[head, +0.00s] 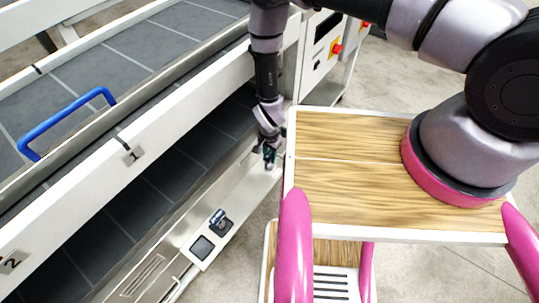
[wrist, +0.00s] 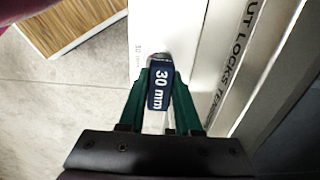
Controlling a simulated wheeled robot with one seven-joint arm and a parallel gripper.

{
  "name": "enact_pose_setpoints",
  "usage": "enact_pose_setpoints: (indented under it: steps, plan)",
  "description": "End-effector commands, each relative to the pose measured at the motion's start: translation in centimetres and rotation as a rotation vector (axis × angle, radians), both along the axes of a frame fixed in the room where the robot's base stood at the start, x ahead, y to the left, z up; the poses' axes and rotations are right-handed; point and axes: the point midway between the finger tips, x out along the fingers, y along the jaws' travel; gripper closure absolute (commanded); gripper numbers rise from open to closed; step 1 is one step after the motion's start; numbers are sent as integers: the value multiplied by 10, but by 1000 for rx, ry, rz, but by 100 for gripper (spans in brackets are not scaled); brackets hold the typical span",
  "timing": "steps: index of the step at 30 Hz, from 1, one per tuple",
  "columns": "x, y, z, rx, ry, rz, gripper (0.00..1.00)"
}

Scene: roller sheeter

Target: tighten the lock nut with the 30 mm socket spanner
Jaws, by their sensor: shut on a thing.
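My gripper (head: 269,158) reaches down to the pale ledge along the machine's lower side. In the wrist view its green fingers (wrist: 161,82) are shut on the 30 mm socket spanner (wrist: 160,88), on a dark blue part with "30 mm" in white. The spanner's lower end is hidden, so I cannot tell whether it touches the ledge. A faint "30 mm" mark shows on the white surface beside it. I cannot make out the lock nut in either view.
The ledge (head: 185,225) also carries a dark item with a blue top (head: 220,221) and a black square (head: 202,247). A wood-topped cart (head: 345,180) stands close at right. A blue handle (head: 66,122) is on the machine. A lettered rail (wrist: 245,60) runs beside my gripper.

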Motion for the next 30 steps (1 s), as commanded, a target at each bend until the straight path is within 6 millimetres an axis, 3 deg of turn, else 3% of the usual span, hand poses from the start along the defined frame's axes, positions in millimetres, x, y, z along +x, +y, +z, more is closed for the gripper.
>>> enact_pose_setpoints:
  steps: [20, 30]
  plan:
    - [0, 0, -8, 0, 0, -1, 100]
    - [1, 0, -8, 1, -1, -318, 100]
